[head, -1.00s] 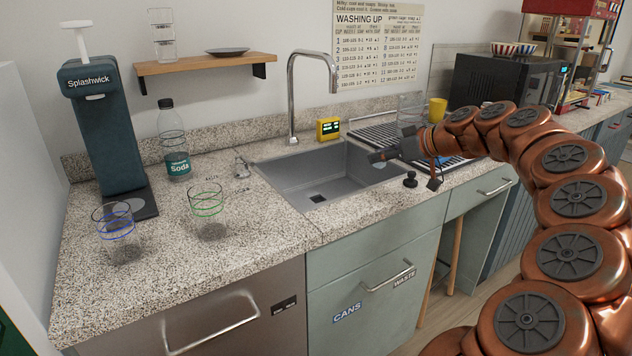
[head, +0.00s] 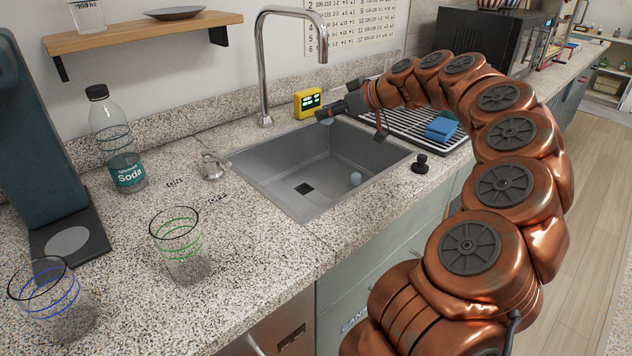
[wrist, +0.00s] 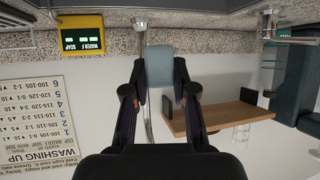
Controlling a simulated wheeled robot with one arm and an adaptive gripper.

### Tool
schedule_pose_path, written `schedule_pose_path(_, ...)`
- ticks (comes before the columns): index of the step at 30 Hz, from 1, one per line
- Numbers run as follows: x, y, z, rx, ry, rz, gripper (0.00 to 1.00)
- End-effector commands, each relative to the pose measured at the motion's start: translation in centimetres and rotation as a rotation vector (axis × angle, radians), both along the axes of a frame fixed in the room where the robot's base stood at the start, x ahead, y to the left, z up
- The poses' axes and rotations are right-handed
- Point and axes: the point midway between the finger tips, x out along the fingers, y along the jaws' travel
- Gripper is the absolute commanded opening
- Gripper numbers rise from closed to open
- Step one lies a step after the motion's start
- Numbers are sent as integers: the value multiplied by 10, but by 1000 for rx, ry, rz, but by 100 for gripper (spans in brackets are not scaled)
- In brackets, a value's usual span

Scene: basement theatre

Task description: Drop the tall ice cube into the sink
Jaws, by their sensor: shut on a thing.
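My gripper (head: 328,114) is over the back of the grey sink (head: 262,165), left of the draining rack. In the wrist view, the gripper (wrist: 160,78) is shut on a pale blue-grey block, an ice cube (wrist: 159,64), which looks taller than wide. In the head view only a small pale bit of it shows below the fingertips.
A tall chrome tap (head: 262,70) stands behind the sink, with a yellow dispenser (head: 307,102) beside it. A black knob (head: 421,163) is at the sink's front right. A soda bottle (head: 118,140) and green-ringed glass (head: 178,240) stand left. A blue sponge (head: 441,129) lies on the rack.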

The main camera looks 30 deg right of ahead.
Motion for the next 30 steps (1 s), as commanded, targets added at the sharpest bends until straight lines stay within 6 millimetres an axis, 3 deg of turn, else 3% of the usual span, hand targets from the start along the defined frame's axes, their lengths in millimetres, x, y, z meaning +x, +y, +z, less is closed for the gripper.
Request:
schedule_pose_path(12,-1,-1,-42,1,0,-2,6)
schedule_pose_path(22,-1,-1,-45,0,0,-2,6)
schedule_pose_path(23,0,-1,-45,0,0,-2,27)
schedule_pose_path(30,-1,-1,-45,0,0,-2,52)
